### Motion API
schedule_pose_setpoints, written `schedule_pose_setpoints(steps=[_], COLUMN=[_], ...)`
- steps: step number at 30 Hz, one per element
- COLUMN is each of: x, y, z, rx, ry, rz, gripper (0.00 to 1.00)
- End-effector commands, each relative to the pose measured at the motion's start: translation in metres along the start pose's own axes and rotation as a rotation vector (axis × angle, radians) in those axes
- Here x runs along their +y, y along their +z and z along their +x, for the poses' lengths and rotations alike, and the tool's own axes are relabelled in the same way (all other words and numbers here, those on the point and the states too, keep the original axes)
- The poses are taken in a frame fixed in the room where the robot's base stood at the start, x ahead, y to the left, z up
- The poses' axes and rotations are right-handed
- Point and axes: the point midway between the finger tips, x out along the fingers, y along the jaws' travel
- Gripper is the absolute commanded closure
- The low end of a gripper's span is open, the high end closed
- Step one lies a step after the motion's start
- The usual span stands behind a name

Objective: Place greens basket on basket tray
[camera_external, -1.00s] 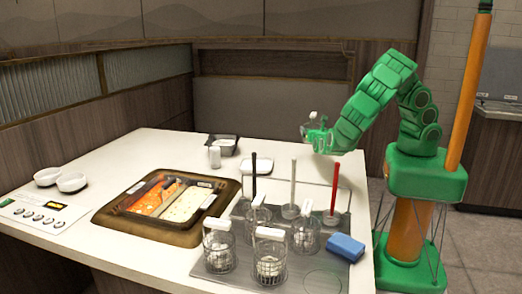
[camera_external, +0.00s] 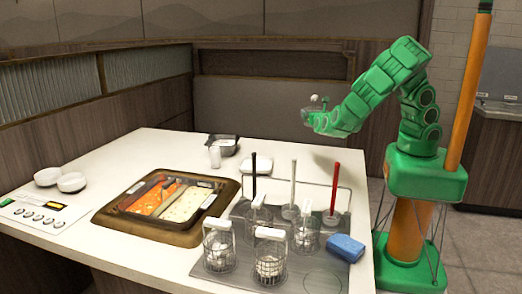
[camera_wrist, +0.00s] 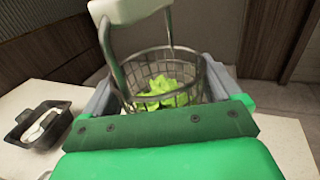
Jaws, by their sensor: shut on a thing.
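My gripper (camera_external: 316,118) is raised above the far right edge of the counter. It is shut on the greens basket (camera_wrist: 153,67), a wire basket with leafy greens inside and a white handle grip (camera_wrist: 128,10). In the wrist view the basket sits upright between the two grey fingers. It looks small and faint in the external view. The grey basket tray (camera_external: 320,279) lies at the front right of the counter, well below and nearer than my gripper. It holds several wire baskets with pale contents, and an outlined round spot at its front right is bare.
A blue sponge (camera_external: 346,247) lies on the tray's right side. Black, white and red upright handles (camera_external: 335,188) stand along its back. A framed sauce well (camera_external: 148,232) is to the left. A dark container (camera_external: 228,150) stands at the back; it also shows in the wrist view (camera_wrist: 38,122).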

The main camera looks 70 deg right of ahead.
Motion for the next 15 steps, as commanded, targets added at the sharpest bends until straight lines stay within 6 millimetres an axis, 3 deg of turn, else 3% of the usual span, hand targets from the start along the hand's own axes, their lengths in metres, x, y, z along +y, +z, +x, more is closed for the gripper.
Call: schedule_pose_setpoints(steps=[15], x=[0.000], y=[0.081], z=[0.000], rx=[-0.001], ry=[0.000], rz=[0.006], gripper=[0.51])
